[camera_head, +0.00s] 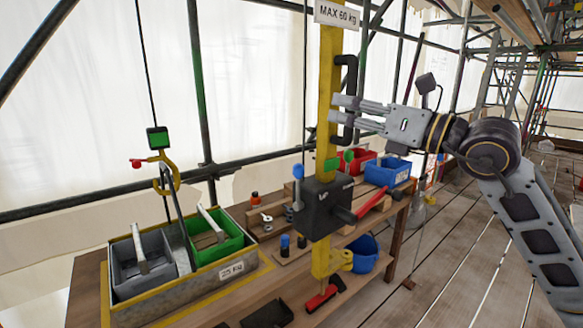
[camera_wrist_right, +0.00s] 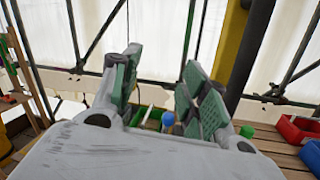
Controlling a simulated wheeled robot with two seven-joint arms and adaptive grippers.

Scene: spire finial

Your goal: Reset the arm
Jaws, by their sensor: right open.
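My right gripper (camera_head: 338,108) is raised at the yellow post (camera_head: 328,75), with its arm coming in from the right. Its fingers are apart, and in the right wrist view (camera_wrist_right: 160,85) nothing is held between the pads. In the head view the fingers cross in front of the black handle (camera_head: 350,70) on the post. In the right wrist view a dark bar (camera_wrist_right: 250,50), which looks like this handle, stands to the right of the fingers, outside them. My left arm and gripper are not in view.
A black box with a red lever (camera_head: 368,202) sits on the post below the gripper. A grey crate (camera_head: 225,275) with a grey and a green bin stands on the bench under a yellow hook (camera_head: 165,170). Red and blue bins (camera_head: 388,171) stand behind. Scaffold poles surround the bench.

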